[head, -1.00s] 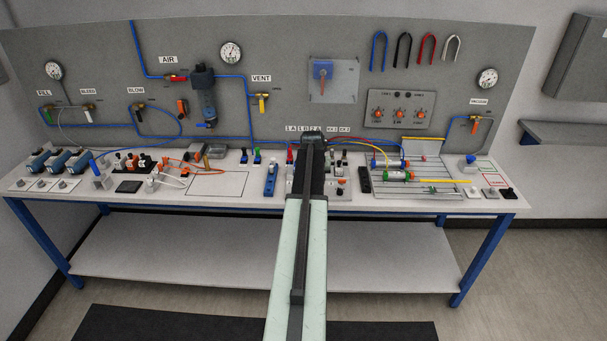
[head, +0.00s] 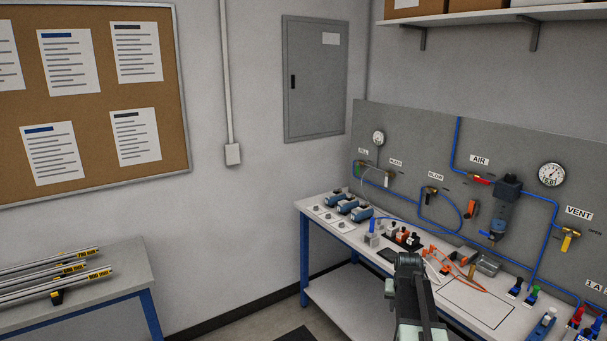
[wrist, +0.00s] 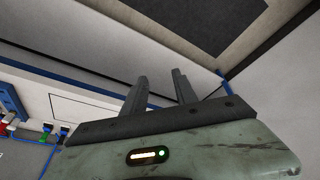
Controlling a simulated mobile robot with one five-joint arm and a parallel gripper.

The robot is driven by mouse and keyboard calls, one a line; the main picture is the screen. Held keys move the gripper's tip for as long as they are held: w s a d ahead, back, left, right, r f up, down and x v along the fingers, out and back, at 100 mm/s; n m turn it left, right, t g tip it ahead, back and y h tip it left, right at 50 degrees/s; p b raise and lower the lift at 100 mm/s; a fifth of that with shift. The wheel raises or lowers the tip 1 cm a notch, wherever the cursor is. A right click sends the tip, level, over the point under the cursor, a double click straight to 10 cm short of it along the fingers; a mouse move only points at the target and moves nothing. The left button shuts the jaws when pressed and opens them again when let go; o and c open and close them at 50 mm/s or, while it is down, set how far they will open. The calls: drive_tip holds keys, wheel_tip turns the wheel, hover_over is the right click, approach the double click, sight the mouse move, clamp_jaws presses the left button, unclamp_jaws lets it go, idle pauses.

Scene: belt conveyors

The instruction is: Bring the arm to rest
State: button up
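My arm (head: 415,300) shows at the bottom of the head view, right of centre, in front of the workbench (head: 478,294). Its dark far end overlaps the bench top in the picture; my fingers cannot be made out there. In the wrist view my gripper (wrist: 159,78) has its two dark fingers apart, with nothing between them. The bench edge and its blue frame show beyond the fingers in the wrist view. I cannot tell the exact distance to the bench.
A grey panel (head: 405,150) with blue tubing, valves and gauges rises behind the bench. Small blue devices (head: 347,207) stand at its left end. A second table (head: 130,265) with long bars is at lower left. A corkboard (head: 85,100) and grey cabinet (head: 313,100) hang on the wall.

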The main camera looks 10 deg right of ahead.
drive_tip(key=s+a+n+y, duration=0.2)
drive_tip(key=a+n, duration=0.2)
drive_tip(key=a, duration=2)
drive_tip(key=s+a+f+n+g, duration=0.1)
drive_tip(key=s+a+g, duration=0.2)
drive_tip(key=s+a, duration=0.5)
drive_tip(key=shift+s+f, duration=0.15)
drive_tip(key=shift+s, duration=0.9)
